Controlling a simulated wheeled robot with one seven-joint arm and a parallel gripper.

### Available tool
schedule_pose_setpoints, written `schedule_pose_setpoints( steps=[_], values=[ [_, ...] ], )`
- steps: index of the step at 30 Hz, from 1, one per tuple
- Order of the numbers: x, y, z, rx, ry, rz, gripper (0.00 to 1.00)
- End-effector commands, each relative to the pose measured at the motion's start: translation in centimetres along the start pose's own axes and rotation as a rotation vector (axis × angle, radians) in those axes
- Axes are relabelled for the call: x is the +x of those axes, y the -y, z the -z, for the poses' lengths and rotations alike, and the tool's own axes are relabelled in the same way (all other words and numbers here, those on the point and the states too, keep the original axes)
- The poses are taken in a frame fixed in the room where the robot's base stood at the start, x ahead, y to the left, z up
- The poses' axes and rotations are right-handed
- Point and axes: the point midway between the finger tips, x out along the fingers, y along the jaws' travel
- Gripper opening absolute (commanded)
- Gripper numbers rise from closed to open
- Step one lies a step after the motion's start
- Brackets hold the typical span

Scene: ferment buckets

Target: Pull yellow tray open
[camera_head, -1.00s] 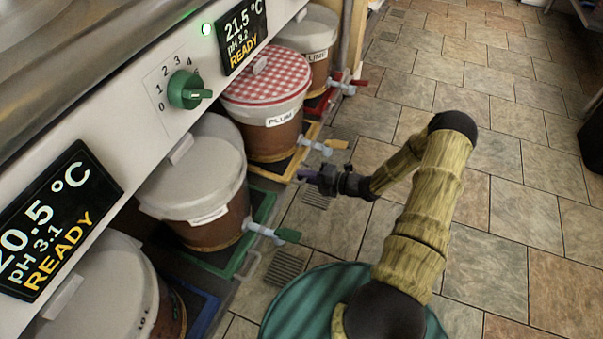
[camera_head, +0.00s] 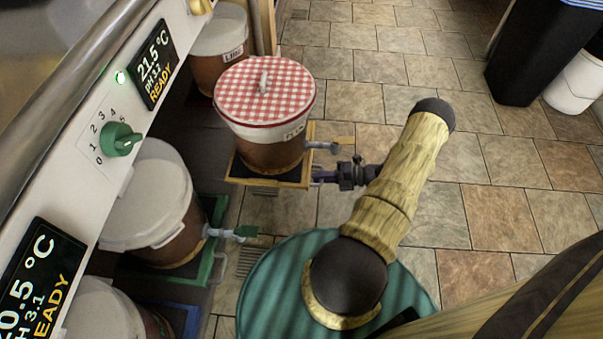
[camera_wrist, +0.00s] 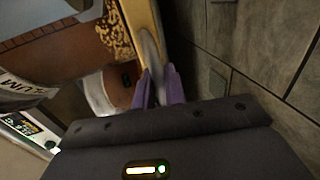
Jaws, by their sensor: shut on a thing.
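The yellow tray (camera_head: 238,172) carries the plum bucket (camera_head: 268,140), which has a red-and-white checked lid. The tray sticks out from under the counter over the tiled floor, clear of the row of other buckets. My gripper (camera_head: 318,178) is at the tray's front edge, below the bucket's tap. In the wrist view, the purple fingertips (camera_wrist: 158,88) are shut on a pale metal handle (camera_wrist: 150,55) at the yellow tray edge (camera_wrist: 142,14).
A white-lidded bucket (camera_head: 158,205) with a green tap stands on a green tray (camera_head: 209,262) nearer me. Another bucket (camera_head: 222,48) stands farther back. A black bin (camera_head: 535,55) is at the top right. Open tiled floor lies right of the tray.

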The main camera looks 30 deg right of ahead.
Motion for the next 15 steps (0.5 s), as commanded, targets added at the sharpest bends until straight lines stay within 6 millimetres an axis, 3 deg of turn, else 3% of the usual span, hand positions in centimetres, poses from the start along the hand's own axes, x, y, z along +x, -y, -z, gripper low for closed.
schedule_pose_setpoints(
  steps=[6,15],
  values=[
    [-2.1,0.6,0.1,0.001,-0.001,0.001,0.00],
    [-2.5,0.7,0.0,0.000,-0.001,0.001,0.00]
  ],
)
